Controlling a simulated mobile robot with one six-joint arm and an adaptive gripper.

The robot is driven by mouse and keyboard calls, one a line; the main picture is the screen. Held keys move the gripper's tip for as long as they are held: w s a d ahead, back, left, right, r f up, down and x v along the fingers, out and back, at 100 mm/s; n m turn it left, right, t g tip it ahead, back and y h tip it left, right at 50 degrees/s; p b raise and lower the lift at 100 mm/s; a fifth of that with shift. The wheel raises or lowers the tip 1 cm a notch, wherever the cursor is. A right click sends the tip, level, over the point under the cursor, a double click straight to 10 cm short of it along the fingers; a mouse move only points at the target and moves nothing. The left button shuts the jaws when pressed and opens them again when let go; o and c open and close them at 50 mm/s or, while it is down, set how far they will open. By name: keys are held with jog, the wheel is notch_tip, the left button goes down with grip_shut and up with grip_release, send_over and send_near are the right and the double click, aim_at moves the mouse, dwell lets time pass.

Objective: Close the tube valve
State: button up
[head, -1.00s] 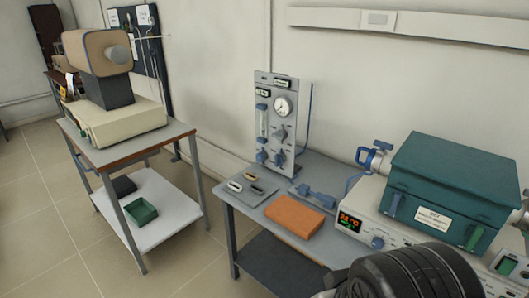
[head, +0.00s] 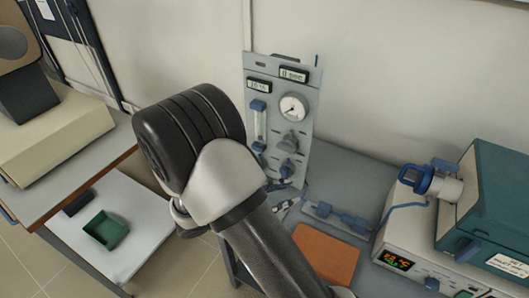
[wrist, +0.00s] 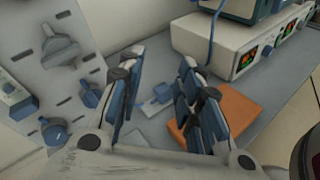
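A blue fitting with valve-like blocks (head: 338,216) lies on the grey bench, behind the orange pad; part of it shows between my fingers in the wrist view (wrist: 160,95). A blue ring-shaped fitting (head: 418,178) sits on the furnace's tube end. Which one is the tube valve, I cannot tell. The upright gas panel (head: 312,85) carries a gauge and several knobs; its large knob (wrist: 62,48) shows at the upper left of the wrist view. My gripper (wrist: 160,68) is open and empty, above the bench in front of the panel. In the head view my arm largely hides it.
An orange pad (head: 326,255) lies on the bench. The teal furnace (head: 490,200) stands on a white controller (head: 405,240) at the right. A blue tube (head: 392,215) runs from the ring-shaped fitting towards the bench.

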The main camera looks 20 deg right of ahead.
jog(key=w+a+f+n+t+p, duration=0.1)
jog(key=w+a+f+n+t, duration=0.15)
jog(key=f+n+t, duration=0.35)
jog(key=w+a+f+n+t+p, duration=0.1)
jog(key=w+a+f+n+t, duration=0.15)
jog(key=a+f+n, duration=0.35)
jog(key=m+t+y+b, duration=0.1)
jog(key=b, duration=0.2)
send_near(283, 175)
jog(key=x, duration=0.8)
jog(key=shift+w+d, duration=0.15)
jog(key=shift+d, duration=0.05)
jog(key=shift+c, duration=0.2)
grip_shut()
